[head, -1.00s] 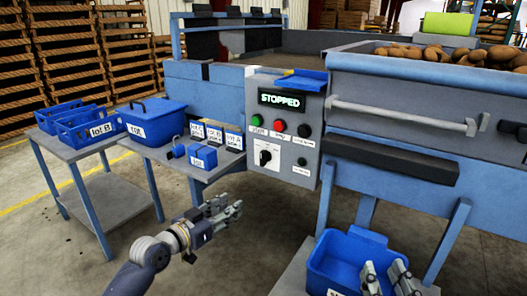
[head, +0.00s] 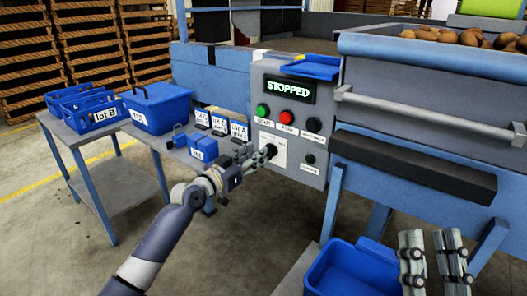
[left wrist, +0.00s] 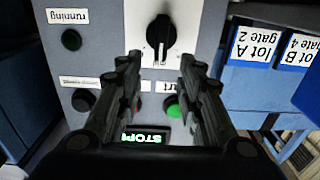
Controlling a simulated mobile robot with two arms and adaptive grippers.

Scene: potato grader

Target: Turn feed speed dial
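The feed speed dial is a black knob (head: 269,151) on a white plate, low on the grey control panel (head: 261,82). My left gripper (head: 254,157) is in front of the dial, close to it. In the left wrist view the dial (left wrist: 161,34) appears upside down, beyond and between the fingertips of my open left gripper (left wrist: 157,66). The fingers are apart and I see no contact with the dial. My right gripper (head: 432,245) is at the lower right, its two fingers apart, with nothing visible between them.
The panel also has a green button (head: 262,110), a red button (head: 287,117), black knobs and a display (head: 287,90) reading STOPPED. Blue lot boxes (head: 220,122) stand left of the panel. A blue bin (head: 345,265) is below right. A rail (head: 430,116) crosses the machine.

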